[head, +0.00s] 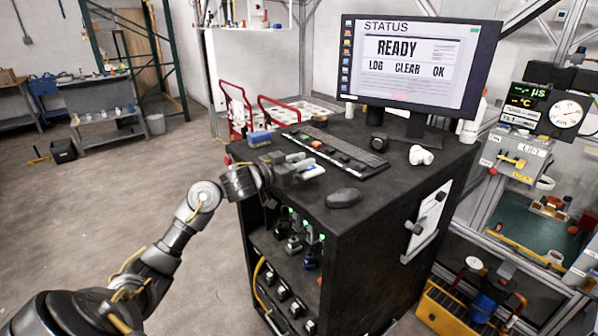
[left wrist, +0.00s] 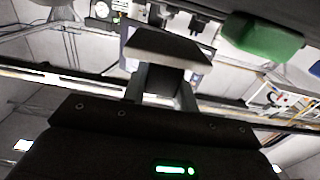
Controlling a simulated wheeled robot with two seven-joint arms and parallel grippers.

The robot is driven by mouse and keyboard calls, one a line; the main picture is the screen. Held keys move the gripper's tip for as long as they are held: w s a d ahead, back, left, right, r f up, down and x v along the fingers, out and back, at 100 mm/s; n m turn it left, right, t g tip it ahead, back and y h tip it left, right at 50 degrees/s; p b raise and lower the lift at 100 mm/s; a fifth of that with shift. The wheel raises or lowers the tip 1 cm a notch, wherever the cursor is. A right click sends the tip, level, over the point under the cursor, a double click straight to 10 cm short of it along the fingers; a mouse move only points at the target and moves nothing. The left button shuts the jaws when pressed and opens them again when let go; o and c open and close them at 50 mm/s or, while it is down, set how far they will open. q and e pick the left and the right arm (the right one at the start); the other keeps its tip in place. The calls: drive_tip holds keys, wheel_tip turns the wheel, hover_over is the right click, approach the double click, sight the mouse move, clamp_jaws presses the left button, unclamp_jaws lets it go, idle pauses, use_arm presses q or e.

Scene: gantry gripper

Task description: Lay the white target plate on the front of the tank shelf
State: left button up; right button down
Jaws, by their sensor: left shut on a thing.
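My left gripper (head: 292,170) is over the top of the black cart near its left front corner, shut on a small pale flat piece (head: 312,172) that looks like the white target plate. The jaws hide part of it. At the right, a metal-framed station with a green bed (head: 528,222) stands beyond the cart, well away from my gripper. I cannot tell which part of it is the tank shelf. My right gripper is not in view.
The black cart (head: 350,250) carries a monitor (head: 418,62), a keyboard (head: 335,148), a mouse (head: 343,197) and a white object (head: 420,155). A white panel (head: 427,222) is on its right side. A yellow crate (head: 440,308) stands low at the right.

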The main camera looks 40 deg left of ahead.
use_arm(q)
drive_tip(key=shift+a+f, duration=0.3)
wheel_tip(320, 180, down, 2)
drive_tip(key=shift+a+f+p, duration=0.1)
drive_tip(key=shift+a+p, duration=0.05)
drive_tip(key=shift+p, duration=0.65)
drive_tip(key=shift+f, duration=0.6)
drive_tip(key=shift+f, duration=0.2)
drive_tip(key=o, duration=1)
drive_tip(key=shift+r, duration=0.15)
